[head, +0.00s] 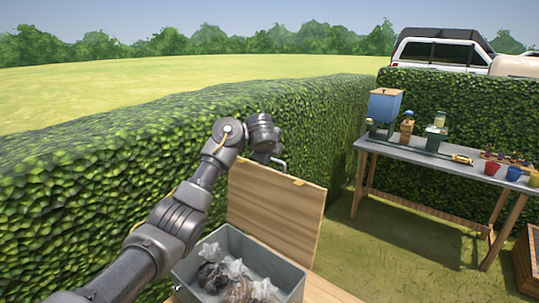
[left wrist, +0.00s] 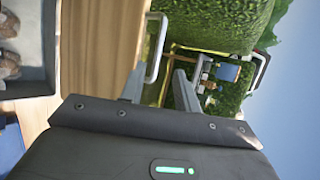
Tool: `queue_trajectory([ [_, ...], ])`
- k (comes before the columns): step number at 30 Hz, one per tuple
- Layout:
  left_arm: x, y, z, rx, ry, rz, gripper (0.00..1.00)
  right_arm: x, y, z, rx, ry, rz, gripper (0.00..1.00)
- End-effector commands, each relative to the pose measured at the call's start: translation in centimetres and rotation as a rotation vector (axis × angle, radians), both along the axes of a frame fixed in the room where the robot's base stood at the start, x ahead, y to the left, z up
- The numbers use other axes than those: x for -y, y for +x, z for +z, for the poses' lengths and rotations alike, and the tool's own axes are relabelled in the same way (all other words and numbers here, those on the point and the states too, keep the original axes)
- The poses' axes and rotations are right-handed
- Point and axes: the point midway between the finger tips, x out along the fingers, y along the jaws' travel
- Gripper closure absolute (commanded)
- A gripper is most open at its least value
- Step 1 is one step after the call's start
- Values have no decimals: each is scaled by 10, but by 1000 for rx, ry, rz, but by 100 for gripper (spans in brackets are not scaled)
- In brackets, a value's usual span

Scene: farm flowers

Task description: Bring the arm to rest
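My left arm comes in from the left in the head view, reaching over a grey bin. A pale metal handle (left wrist: 155,48) on the edge of the lid (left wrist: 100,45) lies just beyond the fingertips. I cannot tell whether a finger touches it. My right gripper is not in view.
The grey bin (head: 300,274) holds several clear bags with dark contents. A hedge (head: 110,150) runs close behind my arm. A table (head: 415,153) at right carries a blue dispenser (head: 384,106), small containers and coloured pots. Open grass lies between bin and table.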

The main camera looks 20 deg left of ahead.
Motion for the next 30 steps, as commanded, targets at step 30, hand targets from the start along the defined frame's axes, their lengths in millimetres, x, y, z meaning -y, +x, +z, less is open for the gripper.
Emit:
queue_trajectory([
  [30, 21, -147, -259, -141, -449, 365, 68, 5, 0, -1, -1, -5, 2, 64],
])
